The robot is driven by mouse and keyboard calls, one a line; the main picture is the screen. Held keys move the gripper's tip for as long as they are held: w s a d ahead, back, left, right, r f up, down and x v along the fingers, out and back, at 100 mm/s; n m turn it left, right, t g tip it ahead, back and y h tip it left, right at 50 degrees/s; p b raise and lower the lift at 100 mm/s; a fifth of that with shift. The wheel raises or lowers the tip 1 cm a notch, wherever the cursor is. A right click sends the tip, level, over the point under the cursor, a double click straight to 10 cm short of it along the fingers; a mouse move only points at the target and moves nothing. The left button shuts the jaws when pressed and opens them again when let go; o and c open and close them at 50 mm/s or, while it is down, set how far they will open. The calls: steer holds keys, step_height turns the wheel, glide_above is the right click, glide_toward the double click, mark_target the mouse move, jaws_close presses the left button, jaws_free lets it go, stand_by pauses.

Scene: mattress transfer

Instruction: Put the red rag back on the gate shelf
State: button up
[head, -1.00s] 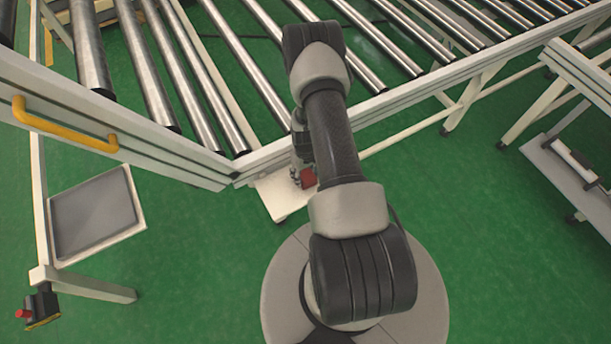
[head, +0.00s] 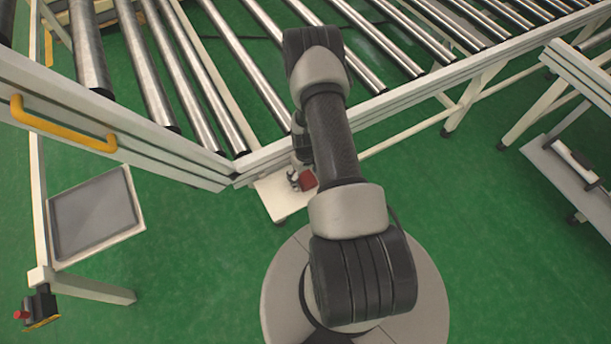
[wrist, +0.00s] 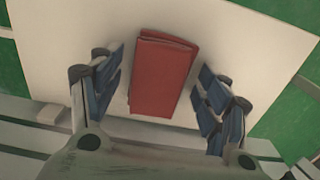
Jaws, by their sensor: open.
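The red rag (wrist: 160,75) is folded and lies on a pale shelf (wrist: 60,30) in the wrist view. It also shows as a small red patch in the head view (head: 307,180), partly hidden by my arm. My gripper (wrist: 163,90) is open, with one blue-padded finger on each side of the rag and a gap on both sides. In the head view my gripper (head: 294,180) is small beside the rag, over the pale shelf (head: 272,196) under the conveyor frame's corner.
A roller conveyor (head: 210,75) with a white frame fills the back. A gate with a yellow handle (head: 62,125) and a grey-topped shelf (head: 95,215) stand at left. A white frame with a low shelf (head: 570,165) is at right. Green floor is clear in front.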

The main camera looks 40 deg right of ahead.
step_height(320, 180, up, 12)
steer(key=p, duration=0.3)
step_height(320, 180, up, 17)
steer(key=t, duration=0.1)
glide_above(305, 176)
steer(key=w+a, duration=0.5)
steer(key=s+a+r+n+t, duration=0.15)
steer(key=a+r, duration=0.45)
steer(key=r, duration=0.8)
steer(key=s+a+r+t, duration=0.1)
steer(key=s+a+r, duration=0.5)
steer(key=s, duration=0.3)
steer(key=s+a+r+n+t, duration=0.1)
steer(key=s+a+r, duration=0.5)
steer(key=s, duration=0.3)
steer(key=shift+s+a+r, duration=0.15)
steer(key=shift+a+r, duration=0.1)
steer(key=shift+r, duration=0.5)
